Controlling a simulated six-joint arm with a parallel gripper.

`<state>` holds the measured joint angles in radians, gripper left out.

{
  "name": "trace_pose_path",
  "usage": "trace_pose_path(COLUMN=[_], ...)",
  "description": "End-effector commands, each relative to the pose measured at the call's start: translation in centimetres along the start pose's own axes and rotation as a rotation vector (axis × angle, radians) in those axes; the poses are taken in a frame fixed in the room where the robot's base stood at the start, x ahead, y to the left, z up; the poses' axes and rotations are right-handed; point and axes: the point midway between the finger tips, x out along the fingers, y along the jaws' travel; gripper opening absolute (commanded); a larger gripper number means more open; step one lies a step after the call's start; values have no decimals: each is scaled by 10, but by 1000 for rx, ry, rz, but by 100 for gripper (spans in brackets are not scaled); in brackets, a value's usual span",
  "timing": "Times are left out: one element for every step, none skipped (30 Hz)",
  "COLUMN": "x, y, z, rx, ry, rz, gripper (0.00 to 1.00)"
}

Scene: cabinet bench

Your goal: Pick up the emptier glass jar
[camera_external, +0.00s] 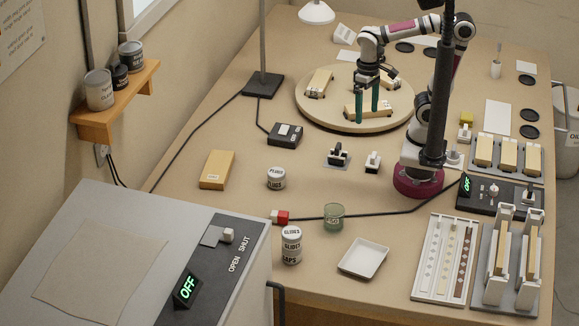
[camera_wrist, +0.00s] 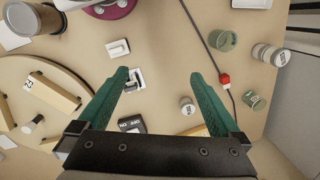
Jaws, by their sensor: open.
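A green glass jar (camera_external: 333,216) with a pale label stands on the bench right of a red block. It also shows in the wrist view (camera_wrist: 223,40). A second greenish glass jar (camera_wrist: 253,100) shows in the wrist view on the other side of the red block; it is out of sight in the external view. I cannot tell the fill level of either jar. My gripper (camera_external: 368,120) is over the round wooden turntable, well back from the jars. In the wrist view its green fingers (camera_wrist: 160,78) are spread, with nothing held between them.
White labelled tins (camera_external: 291,246) stand near the jar, with another tin (camera_external: 276,178) farther back. The red block (camera_external: 280,217) sits on a black cable. A white tray (camera_external: 363,258) lies in front. The turntable (camera_external: 316,117) carries wooden blocks. A grey cabinet (camera_external: 95,210) fills the front left.

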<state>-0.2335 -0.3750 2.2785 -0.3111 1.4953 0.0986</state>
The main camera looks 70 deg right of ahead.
Motion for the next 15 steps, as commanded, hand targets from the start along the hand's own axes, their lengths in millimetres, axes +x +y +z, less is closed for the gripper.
trace_pose_path(x=[14,22,31,36,40,42,44,44,44,44,44,44,44,44,44], y=[24,33,43,47,50,53,53,53,53,53,53,53,53,53,53], z=[10,16,22,26,28,30,31,31,31,31,31,31,31,31,31], rx=[61,86,112,126,135,142,144,144,143,142,142,142,142,142,142], ry=[2,2,3,4,4,6,5,4,4,4,4,3,3,3,3], rz=[-21,-32,-42,-49,-53,-56,-57,-57,-56,-56,-56,-56,-56,-55,-55], gripper=[100,100,100,100,100,100,100,100,100,100,100,100,100,100,100])
